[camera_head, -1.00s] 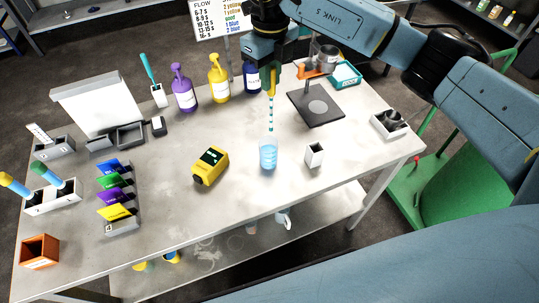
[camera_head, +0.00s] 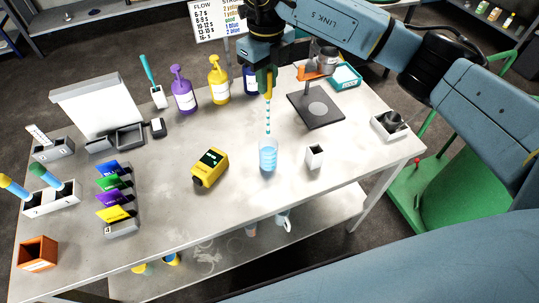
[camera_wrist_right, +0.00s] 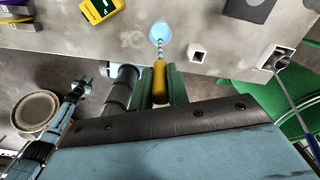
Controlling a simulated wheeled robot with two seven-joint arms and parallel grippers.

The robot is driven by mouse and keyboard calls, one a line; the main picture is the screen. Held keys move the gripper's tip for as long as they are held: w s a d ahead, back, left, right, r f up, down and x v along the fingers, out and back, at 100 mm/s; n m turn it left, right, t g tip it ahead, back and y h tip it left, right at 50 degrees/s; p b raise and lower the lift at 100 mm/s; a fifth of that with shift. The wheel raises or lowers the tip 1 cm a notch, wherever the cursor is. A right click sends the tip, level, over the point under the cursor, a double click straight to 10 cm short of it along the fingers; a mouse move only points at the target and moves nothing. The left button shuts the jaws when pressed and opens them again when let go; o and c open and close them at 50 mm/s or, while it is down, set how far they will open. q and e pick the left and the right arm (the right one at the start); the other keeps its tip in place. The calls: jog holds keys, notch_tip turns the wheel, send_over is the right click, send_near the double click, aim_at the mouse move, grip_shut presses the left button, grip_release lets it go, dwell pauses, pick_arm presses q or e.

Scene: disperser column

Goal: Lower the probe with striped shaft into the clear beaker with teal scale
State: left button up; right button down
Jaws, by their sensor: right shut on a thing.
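The probe with striped shaft (camera_head: 268,118) hangs upright below my right gripper (camera_head: 266,82), which is shut on its yellow handle. The clear beaker with teal scale (camera_head: 268,158) stands on the table, holding blue liquid. In the head view the shaft's lower end is at the beaker's mouth; I cannot tell whether the tip is inside. In the right wrist view the yellow handle (camera_wrist_right: 160,82) sits between the green fingers, with the striped shaft (camera_wrist_right: 162,50) running toward the beaker (camera_wrist_right: 160,28). My left gripper is not in view.
A yellow meter (camera_head: 210,167) lies left of the beaker and a small white holder (camera_head: 314,156) stands to its right. A dark stand base (camera_head: 315,108) and pump bottles (camera_head: 219,82) are behind.

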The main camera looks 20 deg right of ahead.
jog(key=shift+f+b, duration=3.3)
jog(key=shift+f, duration=1.35)
jog(key=shift+f+b, duration=1.75)
jog(key=shift+f, duration=0.75)
jog(key=c, duration=1.3)
grip_release()
